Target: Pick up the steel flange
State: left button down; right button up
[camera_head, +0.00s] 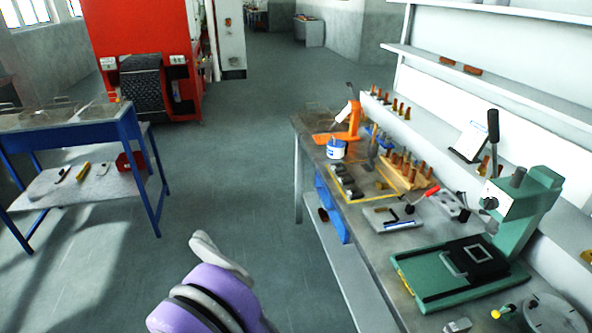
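A round grey metal disc (556,314) with small marks on its face lies on the workbench at the bottom right corner. It is cut by the picture edge and looks like the steel flange, but I cannot be certain. A purple and grey part of one of my arms rises from the bottom edge, left of the bench and well apart from the disc. No gripper fingers can be made out in this view.
The workbench (374,240) on the right carries a green press (520,215), an orange stand (350,122), a white-blue tin (336,149) and several tools. A blue-framed table (65,124) and red machine (135,35) stand left. The floor between is clear.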

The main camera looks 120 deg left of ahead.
aim_at(338, 168)
jog(key=u, duration=0.45)
jog(key=i+l+u, duration=0.1)
jog(key=u, duration=0.4)
jog(key=l+u, duration=0.1)
jog(key=u, duration=0.35)
jog(key=l+u, duration=0.1)
jog(key=u, duration=0.4)
jog(key=l+u, duration=0.1)
jog(key=u, duration=0.35)
jog(key=l+u, duration=0.1)
jog(key=u, duration=0.85)
jog(key=l+u, duration=0.25)
jog(key=k+u, duration=0.1)
jog(key=u, duration=0.2)
jog(key=i+j+u, duration=0.1)
jog(key=i+j, duration=0.15)
jog(key=i, duration=0.35)
jog(key=i+j, duration=0.2)
jog(key=i, duration=0.4)
jog(key=i+j+u, duration=0.15)
jog(key=i, duration=0.45)
jog(key=i+j+u, duration=0.1)
jog(key=i, duration=0.5)
jog(key=j, duration=0.1)
